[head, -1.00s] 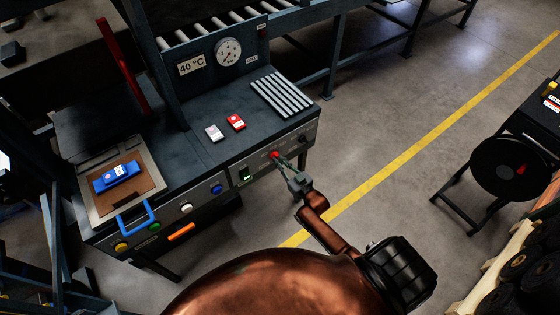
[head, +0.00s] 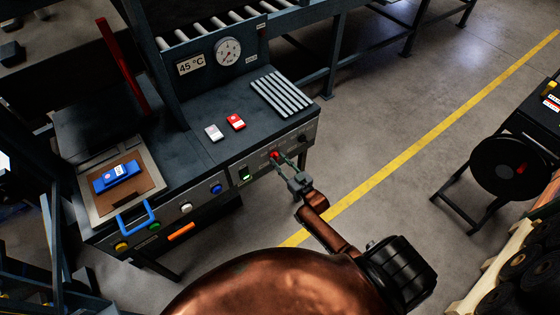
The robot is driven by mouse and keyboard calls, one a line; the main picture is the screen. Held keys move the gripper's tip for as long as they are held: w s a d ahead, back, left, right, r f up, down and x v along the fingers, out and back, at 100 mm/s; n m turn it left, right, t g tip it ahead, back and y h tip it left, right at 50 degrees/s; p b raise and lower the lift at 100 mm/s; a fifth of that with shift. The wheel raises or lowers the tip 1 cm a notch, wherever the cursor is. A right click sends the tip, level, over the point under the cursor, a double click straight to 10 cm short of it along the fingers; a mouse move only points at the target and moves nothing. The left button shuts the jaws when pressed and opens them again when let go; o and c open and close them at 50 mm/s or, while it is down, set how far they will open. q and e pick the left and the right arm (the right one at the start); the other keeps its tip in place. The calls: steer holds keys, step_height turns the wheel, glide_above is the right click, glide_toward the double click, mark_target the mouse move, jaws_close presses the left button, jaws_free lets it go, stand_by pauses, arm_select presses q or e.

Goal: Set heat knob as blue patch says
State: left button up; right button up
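The press console (head: 195,160) carries a small red knob (head: 274,154) on its front panel. My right gripper (head: 281,160) reaches this knob from the lower right, with its fingertips at the knob. I cannot tell whether they are closed on it. The display (head: 191,64) reads 45 °C. A blue patch (head: 117,176) with a small white label lies on the brown pad at the left; its print is too small to read. My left gripper is not in view.
A round gauge (head: 228,52) is beside the display. A black knob (head: 303,138) and several coloured buttons are along the front panel. A ribbed grey rack (head: 282,93) lies at the console's right end. Open floor with a yellow line (head: 430,155) is to the right.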

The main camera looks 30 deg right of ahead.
steer(key=s, duration=1.2)
steer(key=shift+d, duration=0.45)
steer(key=shift+f, duration=0.1)
steer(key=s+f+g+h+b, duration=0.1)
steer(key=s+f+g, duration=0.45)
steer(key=f, duration=0.95)
steer(key=s+f+g, duration=0.3)
steer(key=s+f, duration=0.6)
steer(key=f, duration=0.6)
steer(key=s+a+f+g, duration=0.1)
steer(key=s+f+g, duration=0.1)
steer(key=s+f, duration=0.4)
steer(key=s+a+f+g+b, duration=0.1)
steer(key=s+f, duration=0.5)
steer(key=s, duration=0.9)
steer(key=s+a+f+g, duration=0.3)
steer(key=s+f+g, duration=0.2)
steer(key=s, duration=0.5)
steer(key=shift+s+f+n, duration=0.15)
steer(key=shift+f+n, duration=0.15)
steer(key=shift+f, duration=0.35)
